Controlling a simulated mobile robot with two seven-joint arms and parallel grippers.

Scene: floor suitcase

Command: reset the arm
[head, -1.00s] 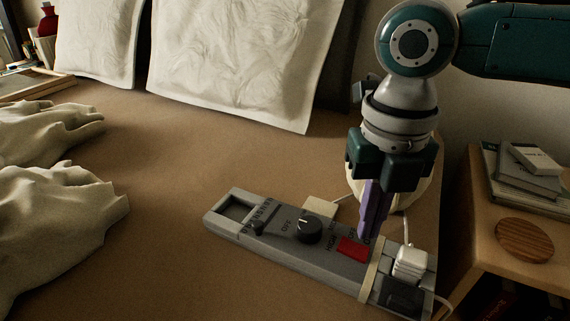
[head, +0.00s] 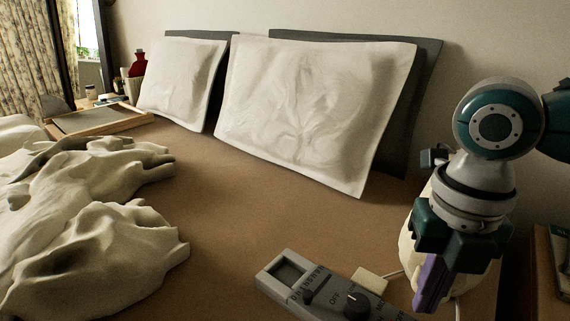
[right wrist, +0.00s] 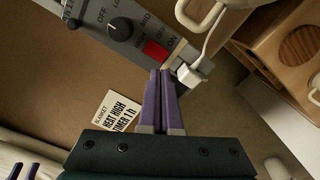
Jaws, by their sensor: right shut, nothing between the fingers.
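My right gripper (head: 432,290) is at the lower right of the head view, with its purple fingers pointing down. In the right wrist view its fingers (right wrist: 160,75) are together with nothing between them. Their tips appear close to a grey control panel (right wrist: 85,12), near its red switch (right wrist: 155,50); I cannot tell whether they touch it. The panel also shows in the head view (head: 268,280), where its near end is cut off by the picture's edge. It has a black knob (head: 356,304).
Two white pillows (head: 310,110) lean at the back of the brown bed surface (head: 250,200). A crumpled white cloth (head: 90,240) lies at left. A printed card (right wrist: 117,117) lies near the panel. A wooden bedside table (right wrist: 275,45) stands at the right.

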